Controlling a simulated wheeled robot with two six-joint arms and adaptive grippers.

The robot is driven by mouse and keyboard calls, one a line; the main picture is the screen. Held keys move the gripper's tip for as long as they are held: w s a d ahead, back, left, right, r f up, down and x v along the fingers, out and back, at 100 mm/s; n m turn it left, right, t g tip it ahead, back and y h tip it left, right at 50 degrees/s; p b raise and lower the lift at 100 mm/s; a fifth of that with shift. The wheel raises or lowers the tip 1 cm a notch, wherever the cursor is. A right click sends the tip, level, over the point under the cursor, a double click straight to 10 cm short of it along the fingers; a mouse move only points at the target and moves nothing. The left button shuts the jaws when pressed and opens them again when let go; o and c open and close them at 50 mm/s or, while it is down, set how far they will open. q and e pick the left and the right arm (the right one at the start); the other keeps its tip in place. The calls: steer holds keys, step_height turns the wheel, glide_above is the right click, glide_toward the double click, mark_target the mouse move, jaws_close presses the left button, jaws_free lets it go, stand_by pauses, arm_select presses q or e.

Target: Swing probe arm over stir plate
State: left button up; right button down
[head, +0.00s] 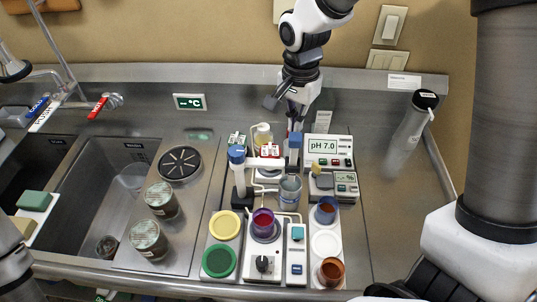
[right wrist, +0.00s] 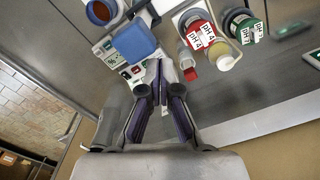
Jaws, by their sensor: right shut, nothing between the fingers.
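The probe arm (head: 266,162) is a white bar. It runs right from a post with a blue cap (head: 237,154) to a blue block (head: 295,140), just above a grey cup (head: 290,188). The block shows large in the right wrist view (right wrist: 133,40). My right gripper (head: 293,124) comes down from the top and is shut and empty at the block; I cannot tell whether they touch. Its fingertips show in the wrist view (right wrist: 158,66). The stir plate (head: 262,265), white with a black knob, lies nearer me, with a purple-filled cup (head: 263,222) on it. My left gripper is not visible.
Buffer bottles with red (head: 269,150) and green labels stand behind the bar. A pH meter (head: 324,147) stands right. Yellow (head: 224,224) and green (head: 219,261) lids lie left of the plate, brown-filled cups (head: 331,271) right.

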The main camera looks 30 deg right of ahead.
mark_target(299, 138)
steer(key=shift+s+a, duration=0.3)
steer(key=shift+s, duration=0.5)
steer(key=shift+s+a, duration=0.3)
steer(key=shift+s, duration=0.5)
steer(key=shift+s+a+p, duration=0.35)
steer(key=shift+s, duration=0.15)
steer(key=shift+s+a, duration=0.65)
steer(key=shift+s, duration=0.15)
steer(key=shift+p, duration=0.3)
